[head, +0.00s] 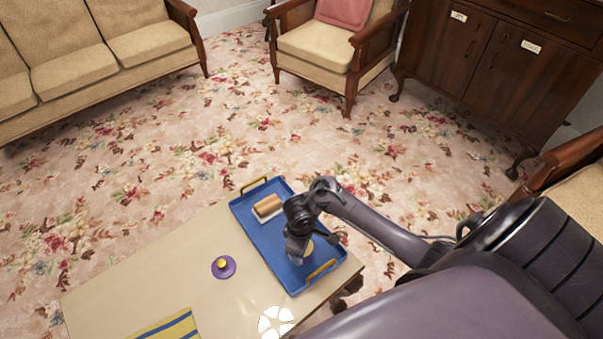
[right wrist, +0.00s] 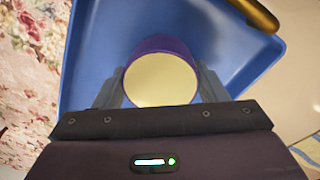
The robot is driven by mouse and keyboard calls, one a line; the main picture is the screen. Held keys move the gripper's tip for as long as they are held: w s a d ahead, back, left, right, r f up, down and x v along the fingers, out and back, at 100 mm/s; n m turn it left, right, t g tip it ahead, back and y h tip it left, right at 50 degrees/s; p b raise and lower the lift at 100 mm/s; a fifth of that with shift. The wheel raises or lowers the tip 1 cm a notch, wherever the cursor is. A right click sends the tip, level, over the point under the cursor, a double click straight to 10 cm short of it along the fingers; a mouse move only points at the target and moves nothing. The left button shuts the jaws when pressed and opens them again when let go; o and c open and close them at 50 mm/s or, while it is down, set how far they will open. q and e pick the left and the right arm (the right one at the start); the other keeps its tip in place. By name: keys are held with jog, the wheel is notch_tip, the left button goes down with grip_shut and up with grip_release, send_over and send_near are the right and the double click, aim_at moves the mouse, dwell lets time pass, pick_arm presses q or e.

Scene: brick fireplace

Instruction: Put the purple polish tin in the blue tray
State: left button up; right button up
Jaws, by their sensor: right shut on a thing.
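The purple polish tin (right wrist: 160,48) shows in the right wrist view as a round purple tin with a cream-yellow top face. My right gripper (right wrist: 160,92) is shut on it, with a finger at each side. In the head view my right gripper (head: 300,254) is over the near half of the blue tray (head: 255,225) and hides most of the tin; a yellowish patch (head: 309,246) shows beside the wrist. I cannot tell whether the tin touches the tray floor. My left gripper is not in view.
The tray has gold handles and holds a tan brush (head: 267,206) in its far part. A yellow-and-blue striped cloth (head: 170,328) lies at the near edge.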

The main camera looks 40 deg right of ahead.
jog(key=o, duration=1.1)
jog(key=shift+f, duration=0.1)
